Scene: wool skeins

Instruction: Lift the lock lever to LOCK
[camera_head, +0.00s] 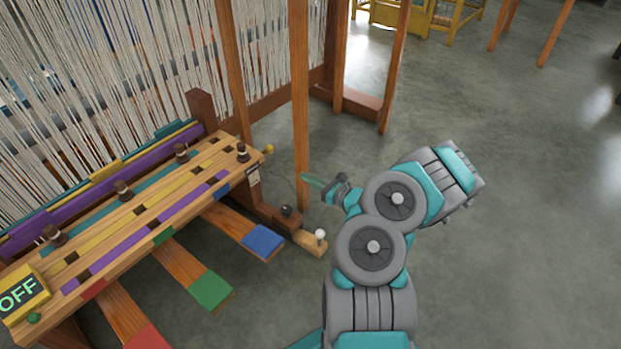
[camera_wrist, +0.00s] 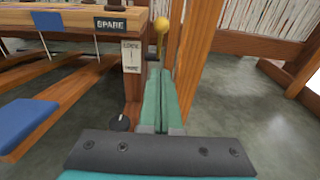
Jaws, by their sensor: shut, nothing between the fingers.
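A yellow ball knob (camera_head: 268,149) sticks out at the right end of the wooden loom bench. In the wrist view the knob (camera_wrist: 161,24) shows on a short thin stem, just beyond my fingertips. A pale label plate (camera_wrist: 131,55) is fixed on the bench end beside it; its small print is hard to read. My gripper (camera_head: 307,180) is to the right of the knob and apart from it in the head view. Its teal fingers (camera_wrist: 163,75) are together with nothing between them. The lower part of the lever is not clearly visible.
A wooden post (camera_head: 301,100) stands close behind my gripper. A blue pedal (camera_head: 262,242), a dark knob (camera_head: 287,211) and a white ball (camera_head: 320,234) are low down nearby. An OFF sign (camera_head: 22,295) is at the left. The floor on the right is clear.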

